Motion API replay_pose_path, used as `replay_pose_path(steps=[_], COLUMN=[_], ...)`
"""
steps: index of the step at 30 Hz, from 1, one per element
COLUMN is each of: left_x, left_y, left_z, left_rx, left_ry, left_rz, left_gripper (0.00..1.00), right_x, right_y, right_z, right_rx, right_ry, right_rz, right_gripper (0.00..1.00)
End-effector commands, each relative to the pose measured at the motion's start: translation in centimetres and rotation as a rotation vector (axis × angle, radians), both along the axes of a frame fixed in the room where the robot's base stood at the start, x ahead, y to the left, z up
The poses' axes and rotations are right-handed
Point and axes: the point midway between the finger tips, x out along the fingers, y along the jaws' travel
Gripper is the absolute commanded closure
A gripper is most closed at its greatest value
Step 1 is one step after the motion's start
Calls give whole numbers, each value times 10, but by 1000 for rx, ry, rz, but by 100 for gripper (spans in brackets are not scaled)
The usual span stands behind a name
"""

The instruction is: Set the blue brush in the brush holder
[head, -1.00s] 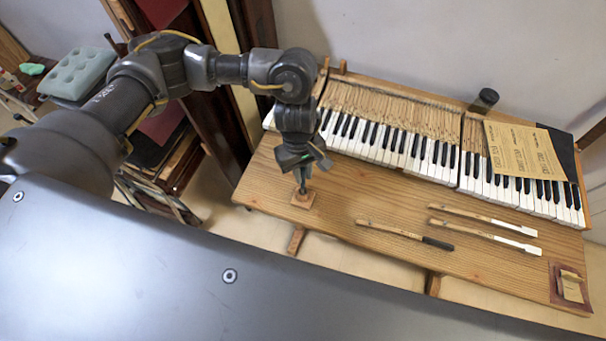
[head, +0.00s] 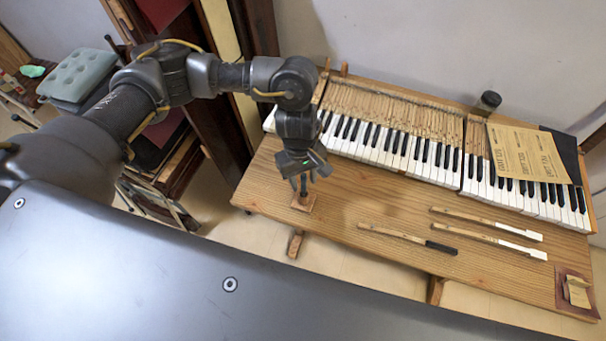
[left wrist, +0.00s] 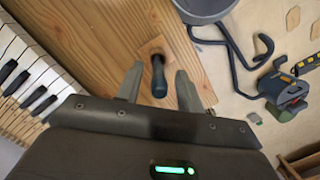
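A small square wooden block, which I take as the brush holder (head: 303,203), lies near the left end of the wooden board. In the left wrist view the holder (left wrist: 153,47) has a short dark blue-black rod, apparently the blue brush (left wrist: 159,77), standing up from it. How deep the brush sits is hidden. My left gripper (head: 299,184) is just above the holder. In the left wrist view my left gripper (left wrist: 158,88) is open, one finger on each side of the brush with a gap to each. My right gripper is not in view.
Piano keys (head: 400,150) run along the back of the board (head: 350,205). Several loose key sticks (head: 408,238) lie right of the holder. Brown paper sheets (head: 525,152) lie on the keys, and a dark cylinder (head: 488,100) stands behind. The board's front edge is close to the holder.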

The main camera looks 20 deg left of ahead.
Motion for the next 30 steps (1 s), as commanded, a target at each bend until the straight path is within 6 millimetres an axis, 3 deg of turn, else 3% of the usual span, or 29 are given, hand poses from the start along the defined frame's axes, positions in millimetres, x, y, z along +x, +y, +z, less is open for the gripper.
replay_pose_path(steps=[5,15,21,30], left_x=[2,11,14,14], left_y=[1,8,11,13], left_z=[10,78,109,122], left_rx=[-1,-1,0,0], left_ry=[-5,-7,-4,0], left_rz=[-1,-1,-1,0], left_gripper=[63,63,63,63], right_x=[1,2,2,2], right_y=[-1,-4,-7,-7], right_z=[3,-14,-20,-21], right_rx=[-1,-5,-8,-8], right_ry=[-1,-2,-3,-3], right_rz=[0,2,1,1], right_gripper=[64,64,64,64])
